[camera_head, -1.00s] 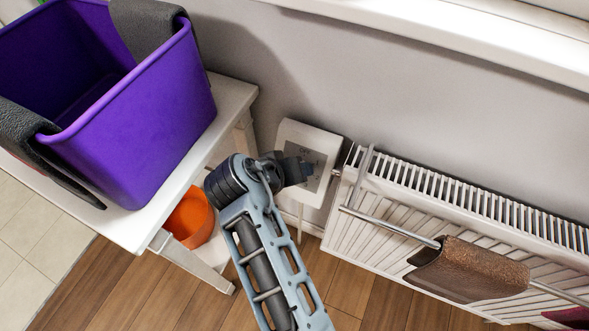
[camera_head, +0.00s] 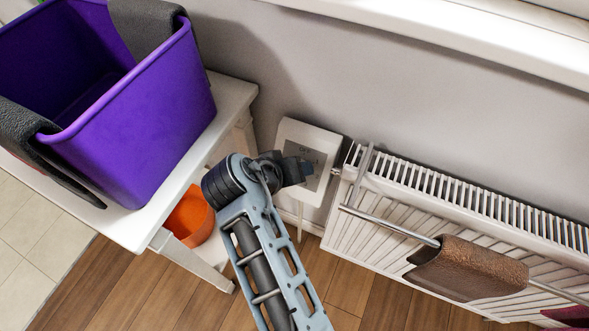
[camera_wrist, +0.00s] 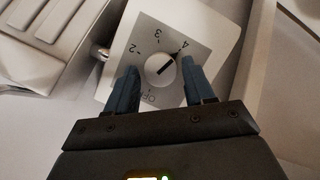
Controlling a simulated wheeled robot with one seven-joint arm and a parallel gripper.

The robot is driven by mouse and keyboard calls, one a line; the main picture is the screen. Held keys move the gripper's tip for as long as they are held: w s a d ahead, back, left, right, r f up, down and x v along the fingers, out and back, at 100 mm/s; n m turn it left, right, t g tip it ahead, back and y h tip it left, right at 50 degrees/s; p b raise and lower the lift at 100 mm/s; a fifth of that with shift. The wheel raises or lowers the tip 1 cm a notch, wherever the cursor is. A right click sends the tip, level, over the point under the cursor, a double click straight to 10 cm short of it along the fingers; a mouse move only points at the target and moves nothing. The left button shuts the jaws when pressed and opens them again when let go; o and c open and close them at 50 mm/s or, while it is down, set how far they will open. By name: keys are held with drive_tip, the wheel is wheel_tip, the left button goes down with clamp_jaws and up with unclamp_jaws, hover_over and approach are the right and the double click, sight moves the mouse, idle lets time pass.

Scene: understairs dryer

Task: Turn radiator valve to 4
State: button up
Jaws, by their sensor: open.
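The radiator valve is a white box with a grey dial plate (camera_head: 318,160) on the wall left of the radiator. In the wrist view its round white knob (camera_wrist: 160,70) has a dark pointer line slanting up and right, roughly toward the 4. The plate (camera_wrist: 134,66) shows 2, 3, 4 and OFF around the knob. My gripper (camera_wrist: 160,80) is open, with one blue finger on each side of the knob and visible gaps between. In the head view my gripper (camera_head: 300,170) is in front of the box and hides part of the dial.
The white radiator (camera_head: 350,222) is at the right, with a metal rail (camera_head: 390,228) holding a brown cloth (camera_head: 470,270). A white table (camera_head: 236,100) at the left bears a purple tub (camera_head: 160,120). An orange pot (camera_head: 190,218) is below it.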

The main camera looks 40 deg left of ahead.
drive_tip(key=p+v, duration=0.1)
drive_tip(key=v, duration=0.6)
idle(0.4)
drive_tip(key=s+d+f+m+y+p, duration=0.1)
drive_tip(key=s+d+f, duration=0.15)
drive_tip(key=d, duration=0.55)
drive_tip(key=s+d+f+m+y+p, duration=0.1)
drive_tip(key=s+d+f, duration=0.15)
drive_tip(key=d, duration=0.55)
drive_tip(key=s+d+f+m+y+p, duration=0.1)
drive_tip(key=s+d+y, duration=0.15)
drive_tip(key=d, duration=0.55)
drive_tip(key=s+d+r+m+t+h+p, duration=0.1)
drive_tip(key=s+d+r+m+t+h, duration=0.1)
drive_tip(key=s+d+r, duration=0.6)
drive_tip(key=s+d+r+m+t+h+p, duration=0.2)
drive_tip(key=s+d+r+m+t, duration=0.2)
drive_tip(key=s+d+r, duration=0.4)
drive_tip(key=d+r, duration=0.4)
drive_tip(key=r, duration=0.4)
drive_tip(key=shift+t, duration=0.3)
